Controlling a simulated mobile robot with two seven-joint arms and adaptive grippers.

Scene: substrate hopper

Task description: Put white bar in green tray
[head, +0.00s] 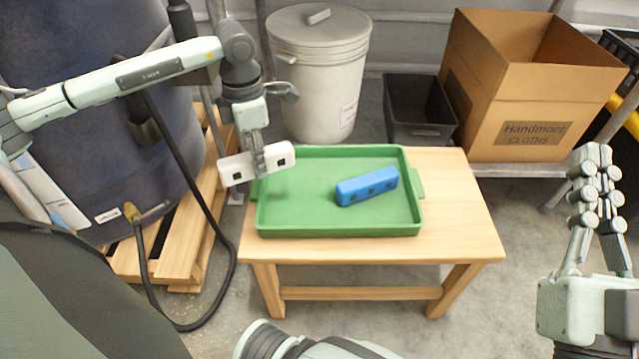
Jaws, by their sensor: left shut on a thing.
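The white bar (233,171) has dark square marks on its face. My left gripper (258,168) is shut on the middle of it and hides that part. The bar is tilted and appears at the left edge of the green tray (300,232), seemingly above it; its exact height is hard to judge. The green tray lies on a wooden table and holds a blue bar (367,187) right of its middle. My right gripper (597,165) is at the far right, away from the table, with nothing visible in it; its finger gap is unclear.
The wooden table (455,215) is bare to the right of the tray. Behind it stand a grey lidded bin (318,85), a black crate (418,132) and a cardboard box (500,110). A blue drum (70,130) on a pallet (185,250) with a black hose stands left.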

